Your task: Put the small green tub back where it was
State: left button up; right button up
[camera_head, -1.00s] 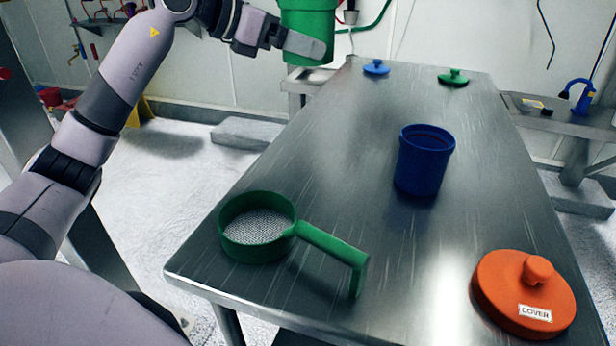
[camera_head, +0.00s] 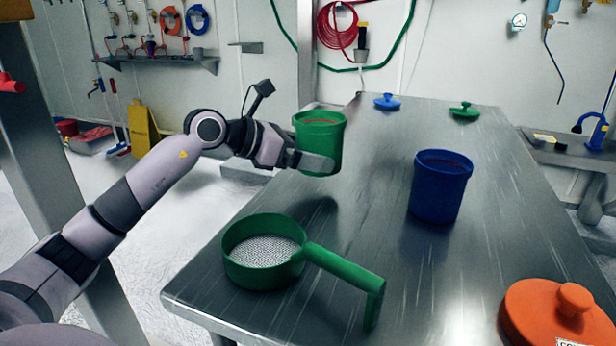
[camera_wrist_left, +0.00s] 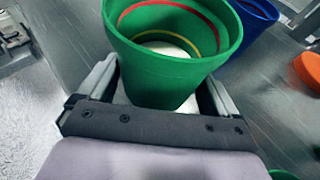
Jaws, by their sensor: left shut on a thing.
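The small green tub (camera_head: 322,134) is upright in my left gripper (camera_head: 318,163), held above the left edge of the metal table, with a shadow on the table below it. In the left wrist view the tub (camera_wrist_left: 165,75) sits between both fingers of the left gripper (camera_wrist_left: 160,95). It is open at the top, with red and yellow rings inside and something pale at the bottom. A green lid (camera_head: 464,109) lies at the table's far end. My right gripper is not in view.
On the metal table (camera_head: 370,220) stand a blue tub (camera_head: 440,187), a green sieve with a handle (camera_head: 262,268), a blue lid (camera_head: 387,101) and an orange cover (camera_head: 562,312). The table is clear between the sieve and the blue tub.

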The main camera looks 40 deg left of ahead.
aim_at(308, 173)
pick_arm(q)
jog(key=shift+f+b, duration=0.3)
jog(key=shift+f, duration=1.8)
jog(key=shift+f, duration=0.2)
jog(key=o, duration=0.8)
jog(key=shift+o, duration=0.2)
jog(key=shift+r, duration=0.1)
